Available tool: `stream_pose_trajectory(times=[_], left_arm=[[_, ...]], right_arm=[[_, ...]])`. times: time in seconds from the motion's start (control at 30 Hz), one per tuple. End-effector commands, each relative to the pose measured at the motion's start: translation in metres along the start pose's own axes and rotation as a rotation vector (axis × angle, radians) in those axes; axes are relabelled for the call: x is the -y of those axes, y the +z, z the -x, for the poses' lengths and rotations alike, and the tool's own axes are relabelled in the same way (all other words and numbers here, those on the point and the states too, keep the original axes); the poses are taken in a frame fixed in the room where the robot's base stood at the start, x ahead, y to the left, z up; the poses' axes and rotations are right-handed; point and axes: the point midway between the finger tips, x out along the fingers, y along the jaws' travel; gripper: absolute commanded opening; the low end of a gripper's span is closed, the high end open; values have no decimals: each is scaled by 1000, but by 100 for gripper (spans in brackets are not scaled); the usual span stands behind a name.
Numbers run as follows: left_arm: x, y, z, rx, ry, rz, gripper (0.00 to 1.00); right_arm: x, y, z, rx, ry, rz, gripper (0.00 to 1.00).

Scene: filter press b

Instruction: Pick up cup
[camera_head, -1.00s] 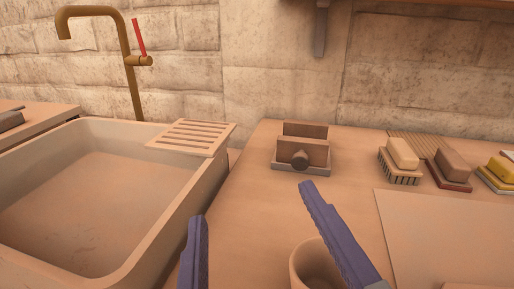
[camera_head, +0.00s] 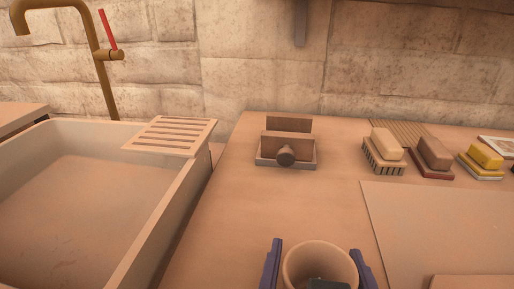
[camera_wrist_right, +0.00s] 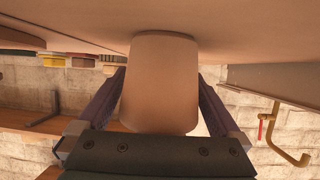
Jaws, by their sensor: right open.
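The tan cup (camera_head: 318,262) stands upright on the counter at the bottom of the head view, its lower part cut off by the frame edge. My right gripper (camera_head: 318,264) is open, with one dark blue finger on each side of the cup. In the right wrist view the cup (camera_wrist_right: 160,80) is between the two fingers of my right gripper (camera_wrist_right: 160,95), in front of the palm. Whether the fingers touch its wall I cannot tell. My left gripper is not in view.
A sink (camera_head: 140,245) with a slatted rack (camera_head: 172,135) is at the left. A holder (camera_head: 287,150) stands behind the cup. Soap-like blocks on dishes (camera_head: 384,150) line the back right. A flat board (camera_head: 440,225) lies right of the cup. Counter between cup and holder is clear.

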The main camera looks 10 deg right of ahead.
Motion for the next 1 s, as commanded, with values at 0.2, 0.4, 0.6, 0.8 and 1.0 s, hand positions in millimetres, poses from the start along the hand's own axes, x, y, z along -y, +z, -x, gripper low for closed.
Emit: stream_pose_trajectory(times=[0.2, 0.4, 0.6, 0.8, 1.0], left_arm=[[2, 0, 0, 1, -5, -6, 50], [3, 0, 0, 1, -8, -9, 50], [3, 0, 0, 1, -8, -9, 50], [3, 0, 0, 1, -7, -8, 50], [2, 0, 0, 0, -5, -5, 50]], right_arm=[[0, 0, -6, 1, -1, -1, 100], [0, 0, -5, 1, -1, 0, 85], [0, 0, -5, 0, -1, 1, 63], [0, 0, -5, 0, -1, 1, 40], [0, 0, -5, -1, -1, 0, 30]])
